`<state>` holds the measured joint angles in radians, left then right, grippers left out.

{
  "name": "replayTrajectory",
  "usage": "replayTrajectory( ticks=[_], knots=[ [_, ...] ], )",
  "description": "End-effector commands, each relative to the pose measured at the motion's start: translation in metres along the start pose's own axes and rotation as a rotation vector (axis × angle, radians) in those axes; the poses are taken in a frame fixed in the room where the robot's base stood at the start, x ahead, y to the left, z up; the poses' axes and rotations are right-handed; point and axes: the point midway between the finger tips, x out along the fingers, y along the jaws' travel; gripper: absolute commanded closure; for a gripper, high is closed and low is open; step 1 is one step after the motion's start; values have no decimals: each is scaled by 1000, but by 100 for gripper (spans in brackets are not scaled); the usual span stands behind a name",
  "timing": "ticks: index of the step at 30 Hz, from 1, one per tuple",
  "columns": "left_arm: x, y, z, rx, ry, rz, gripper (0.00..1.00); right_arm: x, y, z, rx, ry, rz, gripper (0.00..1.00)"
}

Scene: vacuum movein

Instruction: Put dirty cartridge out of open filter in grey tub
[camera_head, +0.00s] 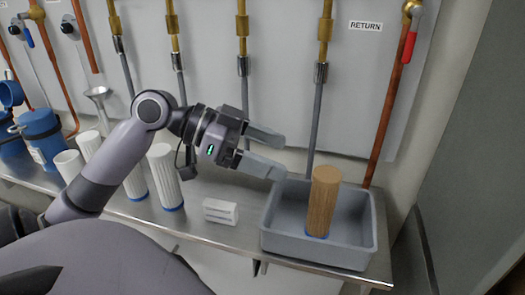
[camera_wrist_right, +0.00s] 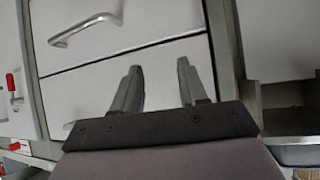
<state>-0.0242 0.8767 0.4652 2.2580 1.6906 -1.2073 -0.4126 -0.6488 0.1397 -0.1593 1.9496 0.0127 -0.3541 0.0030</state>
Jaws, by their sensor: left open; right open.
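The dirty cartridge (camera_head: 323,203), brown and ribbed with a blue bottom end, stands upright inside the grey tub (camera_head: 318,250) at the right end of the bench. My left gripper (camera_head: 280,155) is open and empty, to the left of the cartridge and above the tub's back left corner, apart from the cartridge. Blue filter housings (camera_head: 42,135) are at the far left; I cannot tell which is the open filter. My right gripper (camera_wrist_right: 160,68) is open and empty in the right wrist view, in front of pale drawer fronts.
Several white cartridges (camera_head: 166,178) stand on the metal bench (camera_head: 200,232) left of the tub. A small white block (camera_head: 220,211) lies between them and the tub. Pipes and a red-handled valve (camera_head: 409,47) run down the back panel.

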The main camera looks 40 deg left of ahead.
Motion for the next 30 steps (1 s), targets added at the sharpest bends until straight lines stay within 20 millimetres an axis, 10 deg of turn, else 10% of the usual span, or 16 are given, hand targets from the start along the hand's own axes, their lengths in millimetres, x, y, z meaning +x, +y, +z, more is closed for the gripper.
replayTrajectory(
  ticks=[30],
  knots=[
    [-12, 0, 0, 1, -1, 0, 17, 1, 0, 1, 0, 1, 0, 57]
  ],
)
